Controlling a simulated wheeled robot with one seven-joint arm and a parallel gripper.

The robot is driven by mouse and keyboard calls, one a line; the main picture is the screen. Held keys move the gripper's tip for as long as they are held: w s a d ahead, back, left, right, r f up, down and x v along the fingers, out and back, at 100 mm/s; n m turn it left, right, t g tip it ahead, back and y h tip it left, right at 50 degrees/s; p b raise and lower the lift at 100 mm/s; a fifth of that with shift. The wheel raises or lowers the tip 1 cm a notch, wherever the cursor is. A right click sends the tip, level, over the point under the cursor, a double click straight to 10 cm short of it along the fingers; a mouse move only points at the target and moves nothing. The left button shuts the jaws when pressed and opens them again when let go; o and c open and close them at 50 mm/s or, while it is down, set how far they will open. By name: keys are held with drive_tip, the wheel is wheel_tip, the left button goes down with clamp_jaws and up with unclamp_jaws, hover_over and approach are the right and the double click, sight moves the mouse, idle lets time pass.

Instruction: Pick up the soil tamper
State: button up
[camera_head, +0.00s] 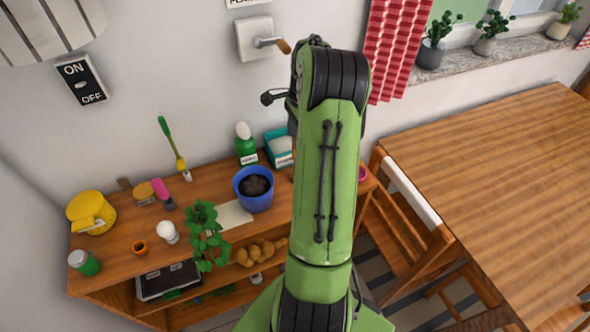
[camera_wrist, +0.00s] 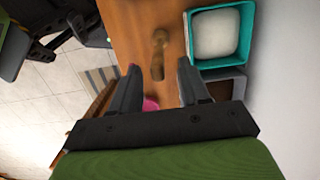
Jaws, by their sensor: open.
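A small brown wooden piece (camera_wrist: 159,55), which looks like the soil tamper, lies or stands on the wooden shelf top in the wrist view. I cannot tell which. My gripper (camera_wrist: 158,67) is open, with one dark finger on each side of the line to this piece. The piece shows between and just beyond the fingertips, and no contact is visible. In the head view my green arm hides both the gripper and this piece.
A teal tray with white contents (camera_wrist: 216,36) sits right of the wooden piece, close to the right finger. A pink item (camera_wrist: 150,105) shows between the fingers. A blue pot of soil (camera_head: 254,190) and a green bottle (camera_head: 246,148) stand left of my arm.

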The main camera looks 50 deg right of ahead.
sight(293, 159)
drive_tip(key=f, duration=0.4)
drive_tip(key=shift+a+f, duration=0.2)
drive_tip(key=shift+a, duration=0.15)
drive_tip(key=shift+w+f, duration=0.1)
drive_tip(key=shift+f, duration=0.3)
clamp_jaws()
drive_tip(key=shift+r, duration=0.1)
